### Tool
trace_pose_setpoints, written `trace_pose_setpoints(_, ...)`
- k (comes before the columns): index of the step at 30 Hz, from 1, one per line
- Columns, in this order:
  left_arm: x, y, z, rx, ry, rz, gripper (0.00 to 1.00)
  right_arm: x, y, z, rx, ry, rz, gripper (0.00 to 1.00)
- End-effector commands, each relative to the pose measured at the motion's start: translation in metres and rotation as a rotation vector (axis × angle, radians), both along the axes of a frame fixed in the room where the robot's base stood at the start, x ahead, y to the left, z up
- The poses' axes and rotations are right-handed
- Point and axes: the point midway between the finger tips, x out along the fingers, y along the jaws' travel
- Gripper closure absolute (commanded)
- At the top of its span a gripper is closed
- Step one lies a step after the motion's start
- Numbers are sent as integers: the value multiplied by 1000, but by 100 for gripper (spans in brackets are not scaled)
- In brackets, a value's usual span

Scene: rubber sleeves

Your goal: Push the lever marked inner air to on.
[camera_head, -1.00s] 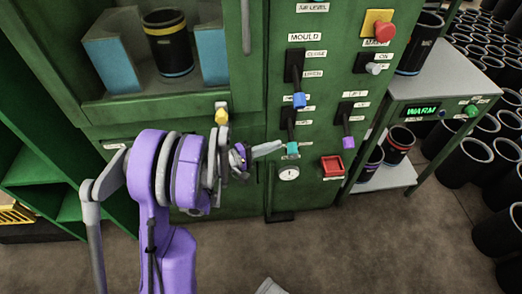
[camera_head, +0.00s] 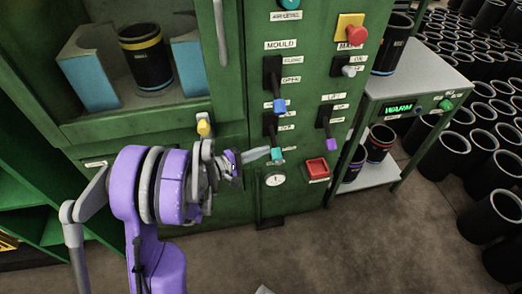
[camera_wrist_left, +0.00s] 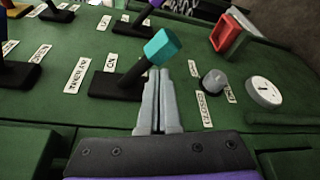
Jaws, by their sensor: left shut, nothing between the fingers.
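The lever with the teal knob (camera_head: 277,154) sits low on the green machine's panel. It also shows in the left wrist view (camera_wrist_left: 163,46), its dark stem slanting up from a black slot plate, with a label that seems to read "INNER AIR" (camera_wrist_left: 77,75) and an "ON" label (camera_wrist_left: 110,64) beside it. My left gripper (camera_head: 267,152) is shut and empty. In the left wrist view its fingertips (camera_wrist_left: 158,73) are right at the underside of the teal knob; I cannot tell whether they touch.
Close by are the blue-knobbed lever (camera_head: 279,105), the purple-knobbed lever (camera_head: 330,145), a round gauge (camera_head: 274,179), a red square frame (camera_head: 316,168) and a grey knob (camera_wrist_left: 214,81). A yellow knob (camera_head: 204,127) is above my wrist. A grey table (camera_head: 420,80) stands at right.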

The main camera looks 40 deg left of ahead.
Motion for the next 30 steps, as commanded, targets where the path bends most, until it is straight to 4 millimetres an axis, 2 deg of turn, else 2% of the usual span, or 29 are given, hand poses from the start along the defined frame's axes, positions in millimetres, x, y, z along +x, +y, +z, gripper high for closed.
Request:
trace_pose_setpoints(17,-3,-4,9,-89,75,-2,100,-2,0,14,0,-4,0,100)
trace_pose_setpoints(30,-9,-11,33,-317,270,-3,100,-6,0,46,0,-14,0,100)
